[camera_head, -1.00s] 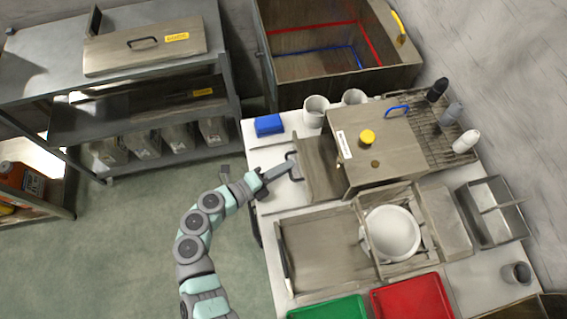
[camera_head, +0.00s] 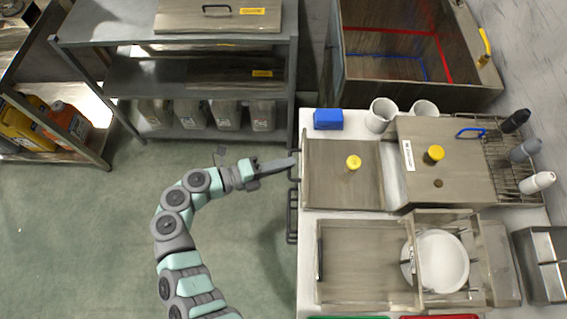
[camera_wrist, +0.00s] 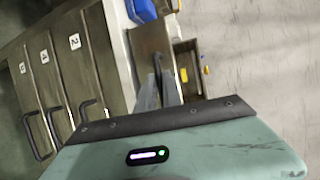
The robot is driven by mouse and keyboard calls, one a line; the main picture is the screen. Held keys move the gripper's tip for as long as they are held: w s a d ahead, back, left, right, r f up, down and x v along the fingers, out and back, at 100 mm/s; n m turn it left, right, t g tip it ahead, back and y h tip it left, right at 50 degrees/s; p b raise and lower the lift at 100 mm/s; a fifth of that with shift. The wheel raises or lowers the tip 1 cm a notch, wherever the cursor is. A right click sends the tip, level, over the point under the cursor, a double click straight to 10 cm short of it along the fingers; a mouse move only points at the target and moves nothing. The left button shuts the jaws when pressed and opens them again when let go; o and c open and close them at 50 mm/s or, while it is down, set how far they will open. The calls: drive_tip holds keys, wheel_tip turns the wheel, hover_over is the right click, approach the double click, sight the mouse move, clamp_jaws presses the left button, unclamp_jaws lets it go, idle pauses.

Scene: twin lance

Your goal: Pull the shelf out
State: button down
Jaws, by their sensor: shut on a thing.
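A grey metal box (camera_head: 455,185) stands on the white counter, with a yellow knob and a blue handle on top. Its flat metal shelf (camera_head: 335,187) extends out from the box's left side. A yellow round piece (camera_head: 354,162) sits on the exposed shelf. My gripper (camera_head: 294,163) is shut on the shelf's handle at its left edge, at the counter's edge. In the wrist view my gripper's fingers (camera_wrist: 170,88) point at the shelf (camera_wrist: 150,40), and the exact grip is hard to make out.
A blue block (camera_head: 328,119) and white cups (camera_head: 381,115) stand behind the shelf. A tray (camera_head: 365,262) and a rack with a white plate (camera_head: 441,261) lie in front. A grey rack unit (camera_head: 200,75) is behind left. The floor (camera_head: 100,240) left of the counter is open.

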drive_tip(key=shift+a, duration=0.1)
drive_tip(key=c, duration=1.7)
unclamp_jaws()
drive_tip(key=shift+a, duration=0.2)
drive_tip(key=shift+o, duration=0.9)
drive_tip(key=shift+d, duration=0.1)
drive_tip(key=v, duration=1.1)
drive_tip(key=shift+r, duration=0.1)
